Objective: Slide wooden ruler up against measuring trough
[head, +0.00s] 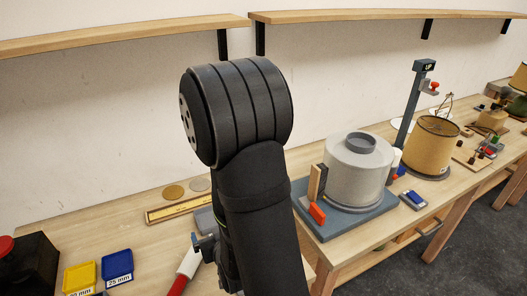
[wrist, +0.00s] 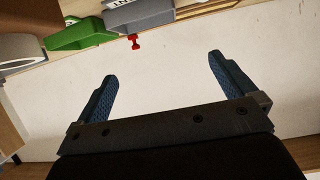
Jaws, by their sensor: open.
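A long, narrow wooden piece with a pale yellow strip (head: 178,210) lies on the bench near the wall, left of my arm in the head view. I cannot tell whether it is the ruler, the trough or both together. Its right end is close to a grey object (head: 206,219) partly hidden by my arm. My gripper (wrist: 164,68) shows in the wrist view with its two blue fingers wide apart and nothing between them. A pale wall-like surface fills the space beyond the fingers.
Yellow (head: 80,279) and blue (head: 117,266) labelled trays and a black box (head: 27,262) stand at left. A grey drum (head: 357,172) on a base is at right. Green (wrist: 82,35) and grey (wrist: 140,14) bins show in the wrist view. Shelves run along the wall.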

